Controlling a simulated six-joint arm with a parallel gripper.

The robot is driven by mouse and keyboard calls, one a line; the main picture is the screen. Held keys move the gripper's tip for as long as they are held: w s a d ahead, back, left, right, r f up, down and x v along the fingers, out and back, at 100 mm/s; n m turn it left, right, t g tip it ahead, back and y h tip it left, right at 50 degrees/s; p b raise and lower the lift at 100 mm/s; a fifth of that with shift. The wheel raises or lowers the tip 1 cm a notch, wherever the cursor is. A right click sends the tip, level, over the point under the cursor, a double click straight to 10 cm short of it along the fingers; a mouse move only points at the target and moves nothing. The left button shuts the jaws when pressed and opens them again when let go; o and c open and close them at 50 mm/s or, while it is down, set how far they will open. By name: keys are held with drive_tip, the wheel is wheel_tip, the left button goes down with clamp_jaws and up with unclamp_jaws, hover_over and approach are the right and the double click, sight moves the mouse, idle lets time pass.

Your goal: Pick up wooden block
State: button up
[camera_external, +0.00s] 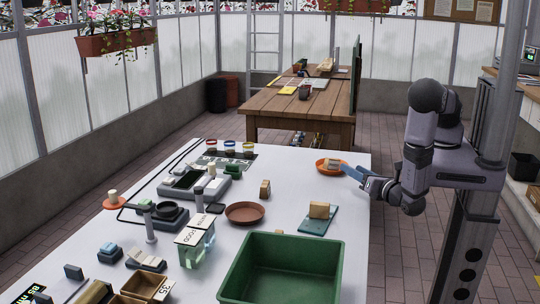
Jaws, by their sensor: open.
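Several light wooden-looking blocks are on the white table (345,262). One block (332,162) sits in a shallow orange dish (322,169) near the far right edge. My gripper (347,170) is open, with its blue fingers reaching in from the right at the dish's right rim, close to that block. I cannot tell whether they touch it. A larger block (319,209) rests on a teal board (316,224). A small upright block (265,187) stands left of centre. Which block the task means is not clear.
A large green bin (236,272) stands at the front. A brown round dish (245,211) lies behind it. Scales, weights, jars (230,147) and small boxes (148,285) crowd the left side. The table between the orange dish and teal board is clear.

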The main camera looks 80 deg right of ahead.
sight(335, 160)
drive_tip(key=shift+x, duration=3.35)
drive_tip(key=shift+w, duration=0.2)
drive_tip(key=shift+x, duration=2.5)
drive_tip(key=shift+w+a+f, duration=0.1)
drive_tip(key=shift+f, duration=0.05)
drive_tip(key=c, duration=0.8)
drive_tip(key=shift+o, duration=0.2)
drive_tip(key=shift+r, duration=0.2)
drive_tip(key=shift+r, duration=4.9)
